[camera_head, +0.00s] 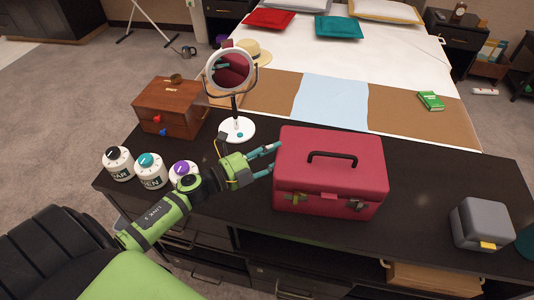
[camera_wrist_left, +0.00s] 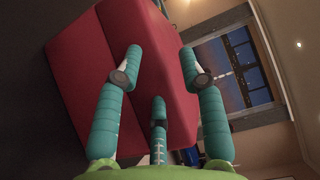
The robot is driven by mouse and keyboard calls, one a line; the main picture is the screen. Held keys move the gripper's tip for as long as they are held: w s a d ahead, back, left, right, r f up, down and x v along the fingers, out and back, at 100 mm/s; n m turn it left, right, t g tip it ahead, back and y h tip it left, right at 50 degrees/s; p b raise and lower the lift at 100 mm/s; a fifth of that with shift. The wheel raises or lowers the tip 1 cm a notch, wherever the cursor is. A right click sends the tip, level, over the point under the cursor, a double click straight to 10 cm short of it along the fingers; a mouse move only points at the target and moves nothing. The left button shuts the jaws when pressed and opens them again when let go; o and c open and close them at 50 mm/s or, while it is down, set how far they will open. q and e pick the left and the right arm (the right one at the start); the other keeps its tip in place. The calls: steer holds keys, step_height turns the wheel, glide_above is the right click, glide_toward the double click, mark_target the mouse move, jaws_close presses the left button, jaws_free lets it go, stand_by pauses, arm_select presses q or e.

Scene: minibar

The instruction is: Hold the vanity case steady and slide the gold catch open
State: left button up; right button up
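The vanity case (camera_head: 330,155) is a red box with a black top handle (camera_head: 332,158), standing closed and upright on the dark counter. Small metal catches show on its front, one at the left (camera_head: 290,198) and one at the right (camera_head: 355,204); they are too small to tell which is gold or how they are set. My left gripper (camera_head: 271,158) is at the case's left side, teal fingers spread and pointing at it. In the left wrist view the red case (camera_wrist_left: 85,75) lies beyond and between the open fingers (camera_wrist_left: 160,60); contact cannot be told. My right gripper is not in view.
Left of the case are a round mirror (camera_head: 230,72) on a white base, a wooden box (camera_head: 172,108) and several lidded canisters (camera_head: 150,170). A grey box (camera_head: 482,223) stands at the right. The counter (camera_head: 420,195) between it and the case is clear.

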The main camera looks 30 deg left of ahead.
mark_target(286, 146)
arm_select(q)
steer(key=x, duration=0.3)
steer(key=shift+w+d+p, duration=0.15)
steer(key=shift+w+p, duration=0.15)
steer(key=shift+p, duration=0.05)
steer(key=shift+w+d, duration=0.2)
steer(key=shift+w, duration=0.2)
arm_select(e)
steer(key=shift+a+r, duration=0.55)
